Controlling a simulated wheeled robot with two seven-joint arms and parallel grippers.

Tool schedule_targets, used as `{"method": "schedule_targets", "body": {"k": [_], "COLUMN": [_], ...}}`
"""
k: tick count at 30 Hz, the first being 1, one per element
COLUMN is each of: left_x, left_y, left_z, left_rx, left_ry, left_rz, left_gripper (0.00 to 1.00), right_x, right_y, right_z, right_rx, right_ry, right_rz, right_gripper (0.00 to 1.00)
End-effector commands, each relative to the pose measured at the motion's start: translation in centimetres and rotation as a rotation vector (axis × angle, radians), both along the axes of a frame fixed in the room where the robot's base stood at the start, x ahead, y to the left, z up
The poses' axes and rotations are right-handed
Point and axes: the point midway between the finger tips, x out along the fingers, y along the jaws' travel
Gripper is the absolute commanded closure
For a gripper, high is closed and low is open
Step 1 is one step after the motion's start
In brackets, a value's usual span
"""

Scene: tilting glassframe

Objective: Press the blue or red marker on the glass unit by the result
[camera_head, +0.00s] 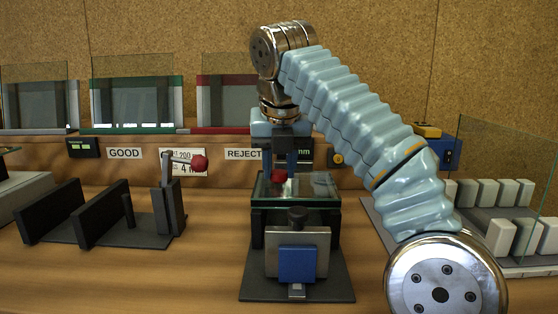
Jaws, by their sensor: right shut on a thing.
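The glass unit (322,188) is a clear pane that lies flat on a black stand in the middle of the table. My right gripper (285,172) reaches down from above, close over the left part of the glass. It is shut on a small red piece (279,176), which looks like the red marker. The piece is at the glass surface; I cannot tell whether it touches. A blue block (297,263) sits on the metal plate at the stand's front. My left gripper is not in view.
A black rack (90,220) and a lever with a red ball (200,163) stand at left. Behind are GOOD (124,153) and REJECT (243,154) signs, with green-edged (138,129) and red-edged (225,129) bins. A tray of pale blocks (500,236) stands right, beside an upright glass pane (505,165).

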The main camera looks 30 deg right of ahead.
Motion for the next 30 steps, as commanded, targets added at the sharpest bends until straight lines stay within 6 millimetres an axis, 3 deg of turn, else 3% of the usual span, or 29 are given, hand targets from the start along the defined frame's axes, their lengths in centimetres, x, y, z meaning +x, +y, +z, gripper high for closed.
{"method": "schedule_targets", "body": {"k": [11, 12, 17, 25, 30], "left_x": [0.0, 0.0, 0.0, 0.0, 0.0], "left_y": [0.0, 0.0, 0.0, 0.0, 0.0], "left_z": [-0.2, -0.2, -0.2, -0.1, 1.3], "left_rx": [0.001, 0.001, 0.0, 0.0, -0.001], "left_ry": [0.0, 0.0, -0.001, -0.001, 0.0], "left_rz": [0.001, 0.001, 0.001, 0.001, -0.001], "left_gripper": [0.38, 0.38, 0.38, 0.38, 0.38], "right_x": [0.0, 0.0, 0.0, 0.0, -0.7], "right_y": [0.0, 0.0, 0.0, 0.0, 0.4], "right_z": [-0.3, -0.3, -0.3, -0.2, 2.0], "right_rx": [0.0, 0.0, 0.0, 0.0, 0.001], "right_ry": [0.0, 0.0, 0.0, 0.0, -0.002], "right_rz": [0.0, 0.0, 0.0, 0.0, 0.002], "right_gripper": [0.95, 0.61, 0.38, 0.38, 0.38]}}
